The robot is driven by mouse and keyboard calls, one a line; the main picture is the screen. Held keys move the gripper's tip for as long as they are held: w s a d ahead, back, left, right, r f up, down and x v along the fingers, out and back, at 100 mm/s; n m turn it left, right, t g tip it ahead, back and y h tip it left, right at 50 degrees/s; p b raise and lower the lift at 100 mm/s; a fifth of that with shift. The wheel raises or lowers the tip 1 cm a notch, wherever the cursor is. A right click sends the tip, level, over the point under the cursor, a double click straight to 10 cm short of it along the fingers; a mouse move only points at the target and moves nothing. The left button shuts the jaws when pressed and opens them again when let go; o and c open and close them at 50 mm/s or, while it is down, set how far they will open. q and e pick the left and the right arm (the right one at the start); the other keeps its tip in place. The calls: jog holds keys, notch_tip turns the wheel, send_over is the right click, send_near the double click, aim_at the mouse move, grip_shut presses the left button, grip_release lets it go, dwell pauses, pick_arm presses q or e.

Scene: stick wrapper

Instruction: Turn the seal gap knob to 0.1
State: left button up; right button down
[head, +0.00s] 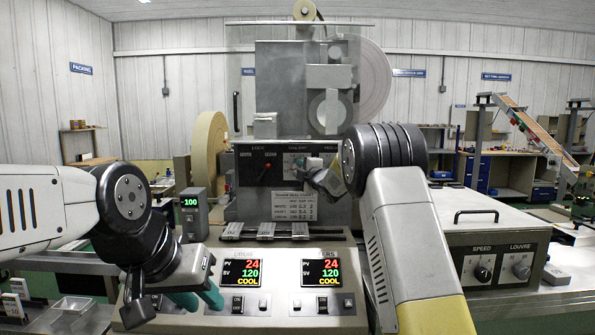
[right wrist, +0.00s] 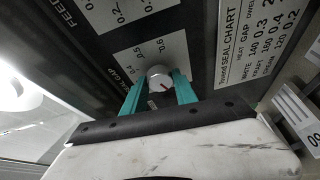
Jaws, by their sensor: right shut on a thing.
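The seal gap knob (right wrist: 158,77) is a small round light knob on a white scale plate (right wrist: 140,60) in the right wrist view. Scale marks 0.4, 0.5 and 0.6 show beside it; the rest of the scale is hidden. A small red mark shows on the knob's lower right side, but I cannot read its value. My right gripper (right wrist: 158,90) is shut on the knob, a teal finger on each side. My left gripper (head: 198,299) is open and empty, low in front of the console.
A printed seal chart (right wrist: 265,50) is beside the scale plate. The console (head: 285,315) with two lit displays (head: 240,272) (head: 322,272) stands in front of the machine. A box with speed and louvre knobs (head: 495,265) is at the right.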

jog(key=shift+a+f, duration=0.1)
dwell(0.3)
jog(key=c, duration=1)
grip_release()
jog(key=shift+o, duration=0.2)
jog(key=shift+s, duration=0.1)
jog(key=v, duration=0.7)
jog(key=shift+s, duration=0.3)
jog(key=shift+d, duration=0.25)
